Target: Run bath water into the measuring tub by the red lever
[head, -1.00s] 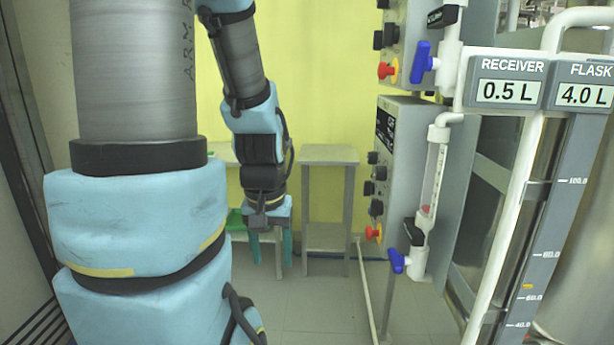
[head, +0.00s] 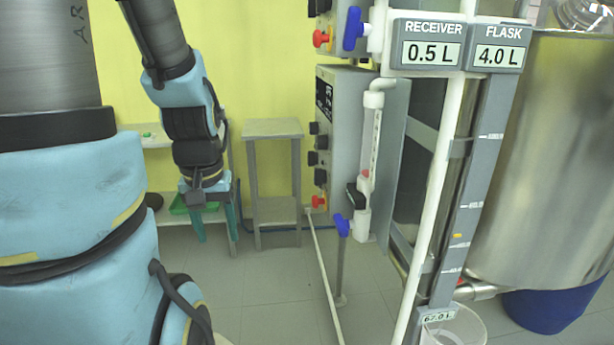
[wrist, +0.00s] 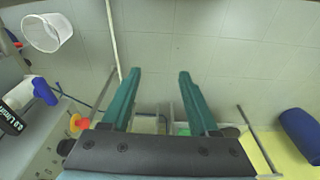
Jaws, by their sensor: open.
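My gripper (head: 215,222) hangs in the left half of the head view, pointing down with its teal fingers apart and nothing between them. A clear tub (head: 462,328), likely the measuring tub, stands low at the right of the head view, partly cut off. A white translucent tub (wrist: 48,33) is at the wrist view's upper left. A small red part (head: 461,283), perhaps the red lever, shows at the pipe below the large steel vessel (head: 550,150). My gripper is far from both.
A white-framed rack with RECEIVER 0.5 L and FLASK 4.0 L displays (head: 462,42) stands between my gripper and the vessel. A control box (head: 338,130) and blue-handled valve (head: 342,225) are nearer. A blue container (head: 545,308) sits under the vessel. Grey floor (head: 275,290) is open centrally.

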